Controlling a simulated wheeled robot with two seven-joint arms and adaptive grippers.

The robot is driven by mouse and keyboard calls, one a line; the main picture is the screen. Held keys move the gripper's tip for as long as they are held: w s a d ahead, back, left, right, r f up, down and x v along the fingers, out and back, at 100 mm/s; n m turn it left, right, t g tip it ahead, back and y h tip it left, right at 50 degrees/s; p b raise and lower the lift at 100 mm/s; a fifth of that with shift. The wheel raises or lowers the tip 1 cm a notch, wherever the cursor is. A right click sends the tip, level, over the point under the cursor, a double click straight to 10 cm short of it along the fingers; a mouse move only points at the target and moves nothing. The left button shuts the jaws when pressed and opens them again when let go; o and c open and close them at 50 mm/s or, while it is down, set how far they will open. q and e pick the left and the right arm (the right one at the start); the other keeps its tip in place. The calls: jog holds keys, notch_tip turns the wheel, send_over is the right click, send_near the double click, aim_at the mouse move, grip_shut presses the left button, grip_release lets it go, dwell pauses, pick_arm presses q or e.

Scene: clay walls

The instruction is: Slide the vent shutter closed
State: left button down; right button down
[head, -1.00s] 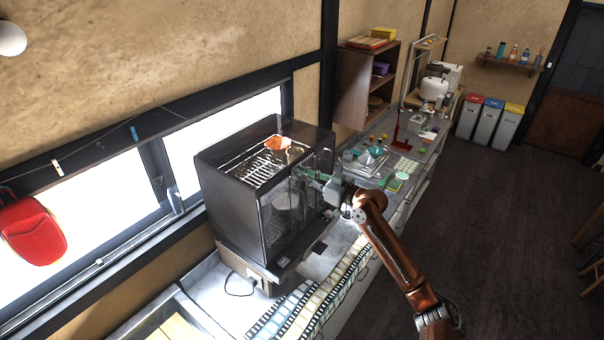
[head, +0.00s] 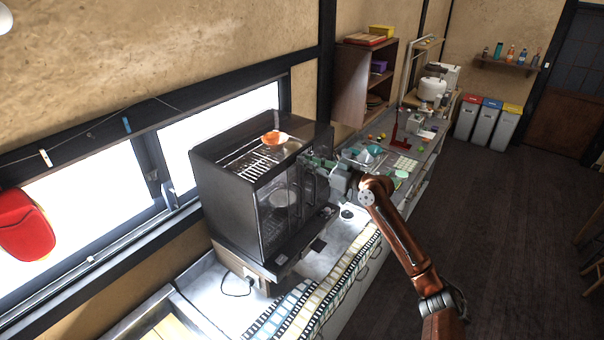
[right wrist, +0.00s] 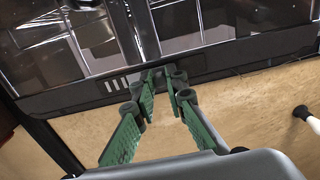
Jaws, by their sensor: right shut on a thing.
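A dark box-shaped appliance (head: 228,205) with clear front panels stands on the counter by the window. The right wrist view shows a dark frame strip (right wrist: 215,69) with a short row of pale vent slots (right wrist: 120,83), left of my fingertips. This looks like the vent; the shutter itself is hard to make out. My right gripper (head: 314,161) is at the upper front of the appliance. In the right wrist view its green fingers (right wrist: 167,88) are shut at the strip, on a small dark part that the fingertips mostly hide. My left gripper is not in view.
A bowl with orange contents (head: 274,139) sits on the appliance's top rack. Film-like strips (head: 300,308) lie on the counter in front. Small items and a red stand (head: 401,140) are farther along the counter.

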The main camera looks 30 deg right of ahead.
jog(key=d+b, duration=0.1)
jog(key=w+d+b, duration=0.1)
jog(key=d, duration=0.1)
jog(key=shift+r, duration=0.15)
jog(key=c, duration=2)
grip_release()
jog(key=shift+w+d, duration=0.15)
jog(key=shift+o, duration=0.3)
jog(key=v, duration=1.2)
